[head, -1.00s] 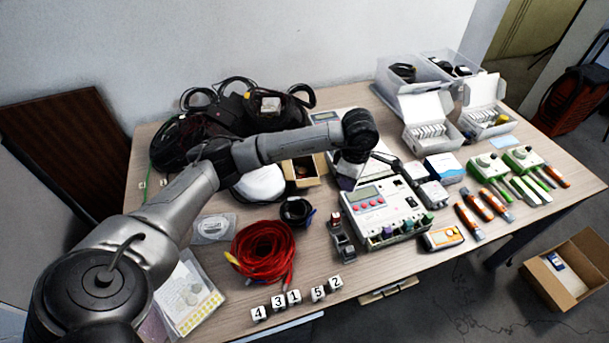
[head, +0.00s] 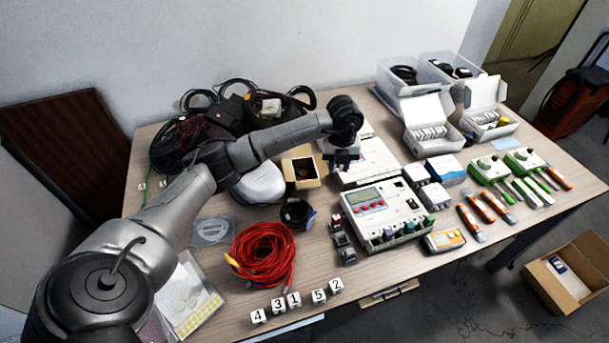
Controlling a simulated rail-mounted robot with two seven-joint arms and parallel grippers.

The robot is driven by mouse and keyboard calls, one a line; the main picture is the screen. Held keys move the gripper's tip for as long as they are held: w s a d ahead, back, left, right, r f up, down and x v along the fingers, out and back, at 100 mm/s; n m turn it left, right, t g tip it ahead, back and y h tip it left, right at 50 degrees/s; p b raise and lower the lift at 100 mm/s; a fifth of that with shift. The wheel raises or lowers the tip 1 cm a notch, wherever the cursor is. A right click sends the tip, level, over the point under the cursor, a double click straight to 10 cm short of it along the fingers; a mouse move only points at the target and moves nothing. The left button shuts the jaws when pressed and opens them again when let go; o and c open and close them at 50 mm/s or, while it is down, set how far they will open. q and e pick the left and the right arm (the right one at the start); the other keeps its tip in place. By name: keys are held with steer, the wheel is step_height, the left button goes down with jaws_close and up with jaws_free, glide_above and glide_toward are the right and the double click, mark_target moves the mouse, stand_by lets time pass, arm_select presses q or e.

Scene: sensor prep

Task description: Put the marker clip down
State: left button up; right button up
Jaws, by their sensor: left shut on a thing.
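My left gripper (head: 343,163) hangs over the far part of the table, pointing down in front of the pale flat device (head: 372,160). It is shut on the marker clip, which is too small and dark to make out between the fingers. I cannot tell how high the gripper is above the surface. Several small dark clips (head: 341,239) stand in a row left of the white meter device (head: 386,217). Coloured clips, green and purple among them, sit along the device's near edge. My right gripper is not in view.
A cardboard box (head: 314,182) and a white rounded thing (head: 262,185) lie left of the gripper. A red cable coil (head: 263,252), numbered cubes (head: 293,299) and orange-handled tools (head: 493,205) lie nearer. White open boxes (head: 423,112) stand at the back right.

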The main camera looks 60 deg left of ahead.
arm_select(q)
steer(key=shift+a+n, duration=0.1)
steer(key=shift+n, duration=0.7)
steer(key=shift+a+f, duration=0.15)
steer(key=shift+a, duration=0.05)
steer(key=b, duration=0.4)
glide_above(305, 176)
steer(key=d, duration=0.1)
steer(key=shift+n, duration=0.4)
steer(key=f, duration=0.6)
steer(key=shift+w+d, duration=0.2)
steer(key=shift+s+a+f, duration=0.25)
steer(key=shift+a+f, duration=0.15)
steer(key=shift+a, duration=0.25)
steer(key=shift+f+b, duration=0.9)
steer(key=shift+f, duration=1.1)
steer(key=shift+f, duration=0.1)
